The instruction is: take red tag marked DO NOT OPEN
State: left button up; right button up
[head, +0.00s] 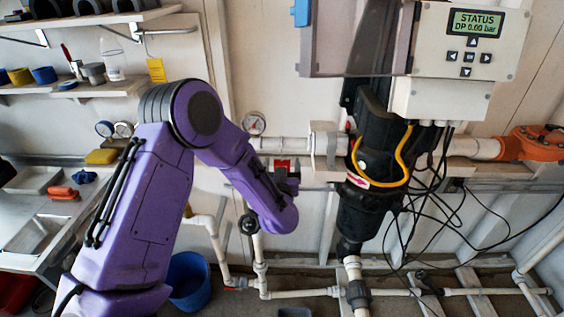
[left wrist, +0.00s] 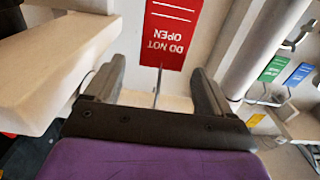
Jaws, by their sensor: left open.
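The red tag with white lettering DO NOT OPEN (left wrist: 172,35) shows upside down at the top middle of the left wrist view. A thin metal strip or hook (left wrist: 157,88) shows at its lower edge. My left gripper (left wrist: 158,80) is open and empty, with the tag lined up between and beyond its two fingers. In the head view the left gripper (head: 287,178) is small and dark, in front of the white pipe, with a bit of the red tag (head: 282,162) by its fingertips. My right gripper is not in view.
A black reactor body (head: 366,205) with a yellow cable stands right of the gripper, under a control box (head: 470,55). A pale beam (left wrist: 60,70) lies close to the left finger. Green (left wrist: 273,68) and blue (left wrist: 299,74) tags hang at the right.

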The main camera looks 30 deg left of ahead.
pick_arm(q)
jog(key=shift+w+a+f, duration=0.1)
jog(key=shift+w+a, duration=0.15)
jog(key=shift+d, duration=0.1)
jog(key=c, duration=1.1)
jog(key=shift+s, duration=0.1)
jog(key=shift+r, duration=0.2)
